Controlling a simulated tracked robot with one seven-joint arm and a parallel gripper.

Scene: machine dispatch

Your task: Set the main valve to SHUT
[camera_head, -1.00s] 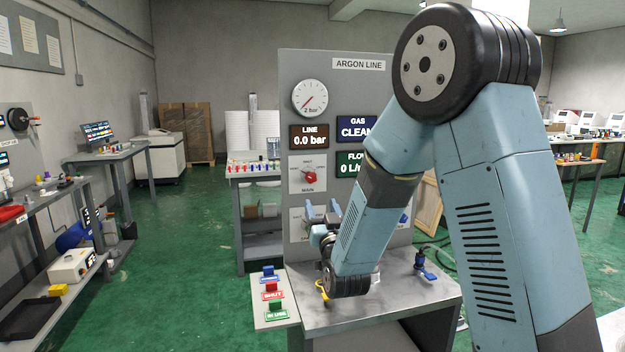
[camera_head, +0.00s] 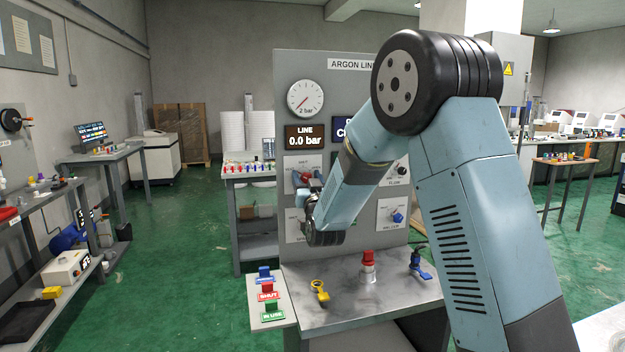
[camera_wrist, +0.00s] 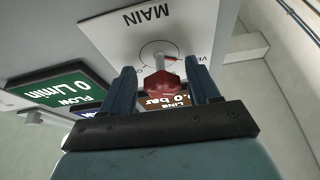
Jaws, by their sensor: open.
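The main valve is a red knob (camera_wrist: 162,86) on a white plate lettered MAIN (camera_wrist: 150,17), shown upside down in the wrist view. My gripper (camera_wrist: 160,66) is open, with one blue-grey finger on each side of the knob. I cannot tell whether the fingers touch it. In the head view, my gripper (camera_head: 307,182) is at the main valve's plate (camera_head: 293,161) on the grey Argon Line panel (camera_head: 345,92). It hides most of the knob, and which mark the knob points to is not clear.
The line display (camera_head: 306,136) reads 0.0 bar below a round gauge (camera_head: 305,99). On the bench (camera_head: 340,310) stand a yellow piece (camera_head: 320,291), a red-topped fitting (camera_head: 367,264) and a blue-handled valve (camera_head: 418,264). A side shelf holds blue, red SHUT (camera_head: 267,292) and green tags.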

